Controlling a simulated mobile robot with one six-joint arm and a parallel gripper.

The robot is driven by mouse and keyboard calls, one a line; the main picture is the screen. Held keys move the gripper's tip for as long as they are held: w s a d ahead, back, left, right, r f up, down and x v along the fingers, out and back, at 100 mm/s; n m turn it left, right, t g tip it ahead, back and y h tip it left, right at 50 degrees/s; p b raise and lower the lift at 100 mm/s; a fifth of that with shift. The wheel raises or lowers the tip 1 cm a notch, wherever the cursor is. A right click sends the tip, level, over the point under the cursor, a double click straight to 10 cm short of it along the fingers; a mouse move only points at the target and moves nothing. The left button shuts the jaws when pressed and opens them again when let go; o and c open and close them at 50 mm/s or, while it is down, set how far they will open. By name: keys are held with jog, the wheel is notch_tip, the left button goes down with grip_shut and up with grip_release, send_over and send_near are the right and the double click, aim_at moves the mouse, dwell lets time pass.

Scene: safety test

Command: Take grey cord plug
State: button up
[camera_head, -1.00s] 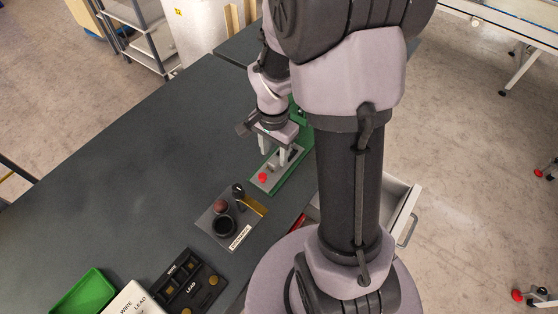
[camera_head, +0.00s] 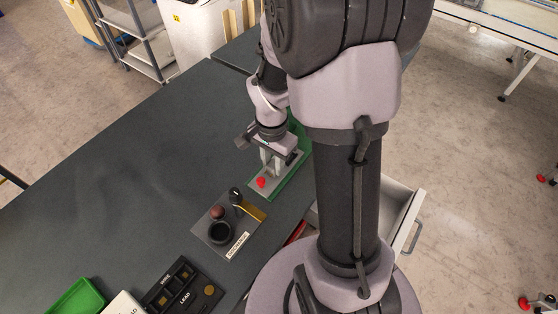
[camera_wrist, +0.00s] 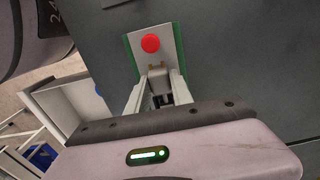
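A green fixture with a light grey top plate and a red button (camera_head: 261,183) stands on the dark table; the red button also shows in the wrist view (camera_wrist: 150,43). My gripper (camera_head: 271,167) is lowered over the plate behind the button, fingers pointing down. In the wrist view, the two pale fingers of my gripper (camera_wrist: 158,84) stand apart, on either side of a small grey block (camera_wrist: 156,74), likely the grey cord plug. Whether the fingers touch it cannot be told. In the head view the plug is hidden by the gripper.
A grey board (camera_head: 205,238) with a black ring, a dark red ball and a brass strip lies in front of the fixture. A black tray (camera_head: 165,296) and a green bin (camera_head: 78,297) are at the near left. The table's left side is clear.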

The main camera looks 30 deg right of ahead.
grip_shut()
notch_tip(320, 180, up, 7)
jog(key=p, duration=0.5)
jog(key=shift+f, duration=0.25)
